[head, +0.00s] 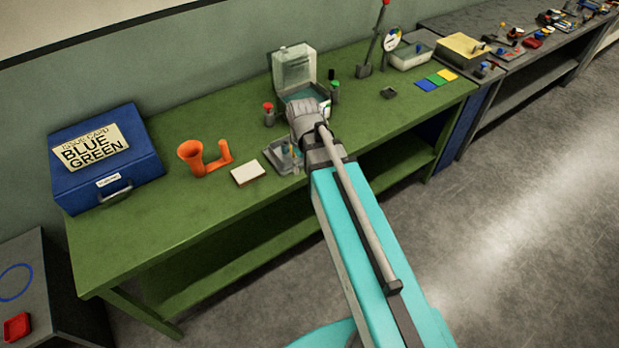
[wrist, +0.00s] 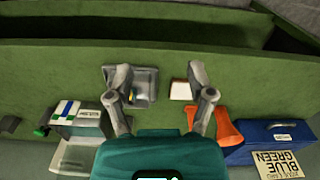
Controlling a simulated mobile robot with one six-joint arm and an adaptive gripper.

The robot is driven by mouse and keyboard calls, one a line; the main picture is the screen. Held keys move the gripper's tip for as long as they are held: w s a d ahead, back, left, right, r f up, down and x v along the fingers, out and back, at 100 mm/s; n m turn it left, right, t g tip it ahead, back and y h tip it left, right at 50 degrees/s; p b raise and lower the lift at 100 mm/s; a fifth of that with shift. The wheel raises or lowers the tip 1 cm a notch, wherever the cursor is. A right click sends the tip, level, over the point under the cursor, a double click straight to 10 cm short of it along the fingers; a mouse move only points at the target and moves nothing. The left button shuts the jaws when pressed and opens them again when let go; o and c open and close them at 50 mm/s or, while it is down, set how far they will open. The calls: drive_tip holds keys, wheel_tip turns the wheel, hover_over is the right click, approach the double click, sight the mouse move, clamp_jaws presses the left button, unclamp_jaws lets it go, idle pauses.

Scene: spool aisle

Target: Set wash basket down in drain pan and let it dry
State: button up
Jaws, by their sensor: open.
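The drain pan, a shallow grey tray, sits near the front edge of the green bench, partly behind my wrist in the head view (head: 273,158). It also shows in the wrist view (wrist: 149,78), overlapped by one finger.
A clear-lidded tank (head: 294,65) stands open behind my wrist, with red-topped (head: 268,114) and green-topped (head: 335,92) posts beside it. A white pad (head: 248,173), an orange funnel-shaped holder (head: 193,155) and a blue case (head: 90,185) lie left. The bench's front left is clear.

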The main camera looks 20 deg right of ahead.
drive_tip(key=s+m, duration=0.5)
drive_tip(key=shift+s, duration=0.3)
